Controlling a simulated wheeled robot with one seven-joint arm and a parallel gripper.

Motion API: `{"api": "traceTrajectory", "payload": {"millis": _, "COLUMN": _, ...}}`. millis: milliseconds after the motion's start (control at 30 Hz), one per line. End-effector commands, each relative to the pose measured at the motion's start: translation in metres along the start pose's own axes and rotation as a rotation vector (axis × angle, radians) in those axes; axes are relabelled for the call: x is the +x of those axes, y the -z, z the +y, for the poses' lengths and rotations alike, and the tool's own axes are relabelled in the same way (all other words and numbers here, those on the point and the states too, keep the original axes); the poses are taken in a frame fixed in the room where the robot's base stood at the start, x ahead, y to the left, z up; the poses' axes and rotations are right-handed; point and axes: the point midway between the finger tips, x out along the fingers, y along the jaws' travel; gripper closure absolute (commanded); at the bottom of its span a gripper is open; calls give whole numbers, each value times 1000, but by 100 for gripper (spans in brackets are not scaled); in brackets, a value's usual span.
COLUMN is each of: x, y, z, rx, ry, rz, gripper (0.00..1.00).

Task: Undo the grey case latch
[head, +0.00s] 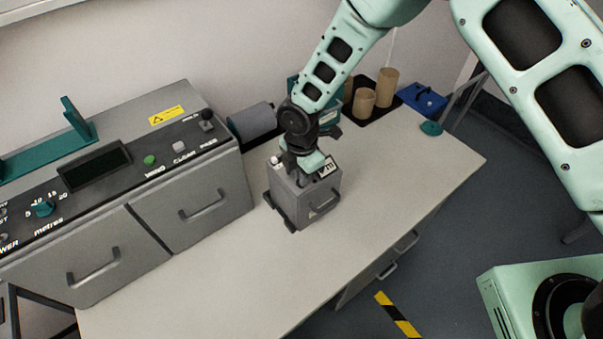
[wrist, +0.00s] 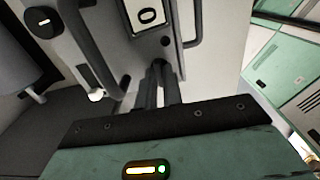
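The grey case (head: 287,204) stands upright on the bench, with a handle on its front face and a framed label on top. In the wrist view its top (wrist: 118,40) fills the upper middle. My gripper (head: 303,178) points down at the top of the case; in the wrist view its two dark fingers (wrist: 160,72) are nearly together over the case top. Whether anything thin is between them cannot be told. A small white knob (head: 275,160) sits at the case's left rear, also showing in the wrist view (wrist: 97,96). The latch cannot be made out clearly.
The bench top (head: 385,190) right of the case is clear.

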Motion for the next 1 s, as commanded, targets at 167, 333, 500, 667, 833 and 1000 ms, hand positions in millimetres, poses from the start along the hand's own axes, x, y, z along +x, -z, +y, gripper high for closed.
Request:
{"api": "traceTrajectory", "payload": {"millis": 167, "x": 0, "y": 0, "z": 0, "rx": 0, "ry": 0, "rz": 0, "gripper": 100}}
{"api": "traceTrajectory", "payload": {"millis": 333, "x": 0, "y": 0, "z": 0, "rx": 13, "ry": -1, "rz": 0, "gripper": 100}}
{"api": "traceTrajectory", "payload": {"millis": 500, "x": 1, "y": 0, "z": 1, "rx": 68, "ry": -2, "rz": 0, "gripper": 100}}
{"api": "traceTrajectory", "payload": {"millis": 667, "x": 3, "y": 0, "z": 1, "rx": 168, "ry": -3, "rz": 0, "gripper": 100}}
{"api": "traceTrajectory", "payload": {"millis": 833, "x": 4, "y": 0, "z": 1, "rx": 317, "ry": -3, "rz": -1, "gripper": 100}}
{"api": "traceTrajectory", "payload": {"millis": 1000, "x": 3, "y": 0, "z": 1, "rx": 480, "ry": -4, "rz": 1, "gripper": 100}}
